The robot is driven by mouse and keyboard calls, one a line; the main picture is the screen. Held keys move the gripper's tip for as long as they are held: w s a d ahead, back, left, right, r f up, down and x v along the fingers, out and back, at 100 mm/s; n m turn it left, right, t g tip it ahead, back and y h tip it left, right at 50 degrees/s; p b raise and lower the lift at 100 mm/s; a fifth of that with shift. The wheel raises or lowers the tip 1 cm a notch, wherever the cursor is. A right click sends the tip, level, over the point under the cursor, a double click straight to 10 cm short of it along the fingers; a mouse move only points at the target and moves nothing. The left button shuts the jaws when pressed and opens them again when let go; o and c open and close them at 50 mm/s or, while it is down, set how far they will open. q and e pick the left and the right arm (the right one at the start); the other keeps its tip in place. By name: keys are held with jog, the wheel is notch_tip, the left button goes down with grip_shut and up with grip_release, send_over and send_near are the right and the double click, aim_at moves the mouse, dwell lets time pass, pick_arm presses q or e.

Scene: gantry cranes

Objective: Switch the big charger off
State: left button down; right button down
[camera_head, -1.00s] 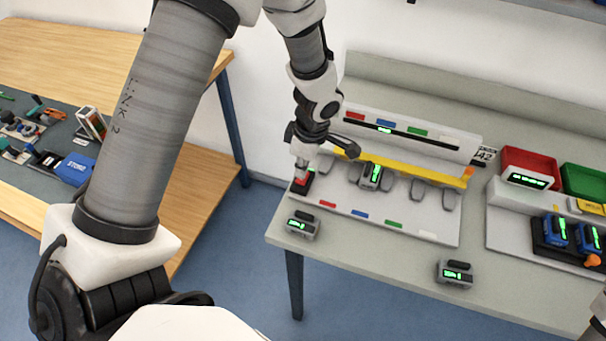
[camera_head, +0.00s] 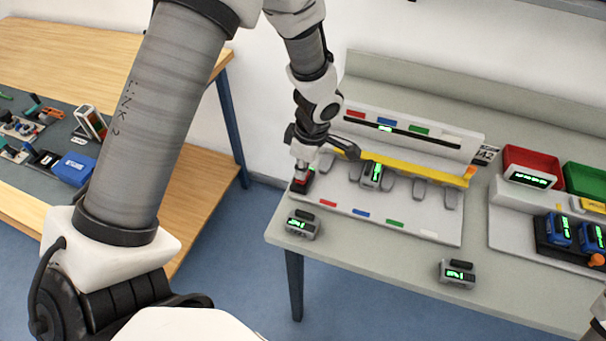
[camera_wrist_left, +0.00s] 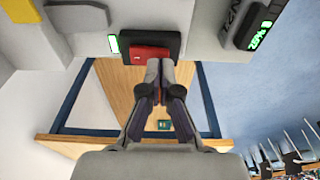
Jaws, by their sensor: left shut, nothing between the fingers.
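The big charger (camera_head: 395,213) is the long grey station on the grey table, with a yellow bar and a row of slots. A grey battery with a green display (camera_head: 372,174) stands in one slot. At its left end is a red rocker switch (camera_head: 301,184) in a black housing, partly hidden by my gripper. It also shows in the left wrist view (camera_wrist_left: 150,53), with a lit green lamp (camera_wrist_left: 114,43) beside the housing. My left gripper (camera_wrist_left: 160,68) is shut and empty, its fingertips at the edge of the red rocker; I cannot tell whether they touch.
Two loose grey batteries lie near the table's front edge, one at the left (camera_head: 302,224) and one in the middle (camera_head: 457,273). A smaller charger with blue batteries (camera_head: 558,231) and red (camera_head: 530,168) and green bins stand at the right. A wooden table (camera_head: 110,60) is at the left.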

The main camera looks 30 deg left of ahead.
pick_arm(q)
jog(key=shift+f+b, duration=0.55)
jog(key=shift+r, duration=0.1)
jog(key=shift+r+p, duration=2.1)
jog(key=shift+r, duration=1.35)
jog(key=shift+s+f, duration=0.1)
